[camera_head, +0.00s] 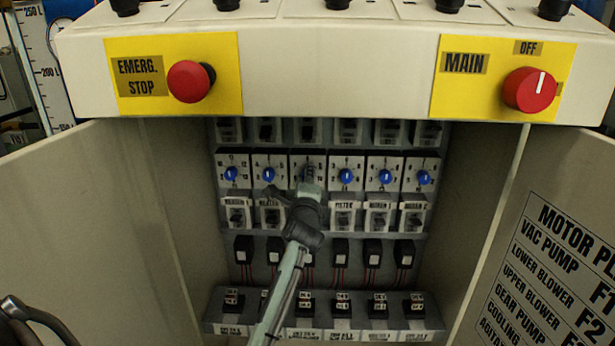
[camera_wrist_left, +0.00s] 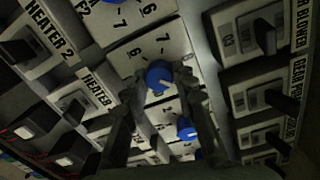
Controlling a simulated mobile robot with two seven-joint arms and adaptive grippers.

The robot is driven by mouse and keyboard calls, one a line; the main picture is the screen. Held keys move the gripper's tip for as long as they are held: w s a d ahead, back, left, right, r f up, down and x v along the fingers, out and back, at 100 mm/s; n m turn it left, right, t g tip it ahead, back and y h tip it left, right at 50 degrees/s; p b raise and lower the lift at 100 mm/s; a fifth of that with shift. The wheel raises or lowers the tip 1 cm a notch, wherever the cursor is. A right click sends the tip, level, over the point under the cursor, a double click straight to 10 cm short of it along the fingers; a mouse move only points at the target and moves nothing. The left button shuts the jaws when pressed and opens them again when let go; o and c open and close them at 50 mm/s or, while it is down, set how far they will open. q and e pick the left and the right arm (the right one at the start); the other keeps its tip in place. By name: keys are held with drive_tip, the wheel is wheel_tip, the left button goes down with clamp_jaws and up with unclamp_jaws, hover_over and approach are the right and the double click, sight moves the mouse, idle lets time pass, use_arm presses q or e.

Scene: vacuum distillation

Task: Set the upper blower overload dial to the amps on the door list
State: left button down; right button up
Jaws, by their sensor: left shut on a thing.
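A row of overload dials with blue knobs spans the open cabinet. My left gripper (camera_head: 309,184) reaches up from below to the third dial from the left and hides most of it. In the left wrist view its two fingers stand either side of a blue knob (camera_wrist_left: 158,75), and it is shut on that knob. The figures 6 and 7 show on the dial face; the exact setting is not readable. The door list (camera_head: 555,270) on the right door names lower blower and upper blower, but its right side is cut off and no amps show. My right gripper is not in view.
Neighbouring dials (camera_head: 346,176) sit close on both sides. Switches (camera_head: 344,216) are below them, with wired black blocks (camera_head: 372,252) lower down. The emergency stop (camera_head: 188,82) and red main switch (camera_head: 530,90) are on the panel above. Open doors flank the cabinet.

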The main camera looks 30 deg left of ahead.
use_arm(q)
drive_tip(key=n+p, duration=0.1)
drive_tip(key=n, duration=0.8)
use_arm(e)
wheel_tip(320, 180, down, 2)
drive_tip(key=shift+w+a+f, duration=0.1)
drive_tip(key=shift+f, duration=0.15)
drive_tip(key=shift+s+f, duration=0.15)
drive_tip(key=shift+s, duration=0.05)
use_arm(q)
drive_tip(key=c, duration=1.6)
unclamp_jaws()
drive_tip(key=o, duration=0.4)
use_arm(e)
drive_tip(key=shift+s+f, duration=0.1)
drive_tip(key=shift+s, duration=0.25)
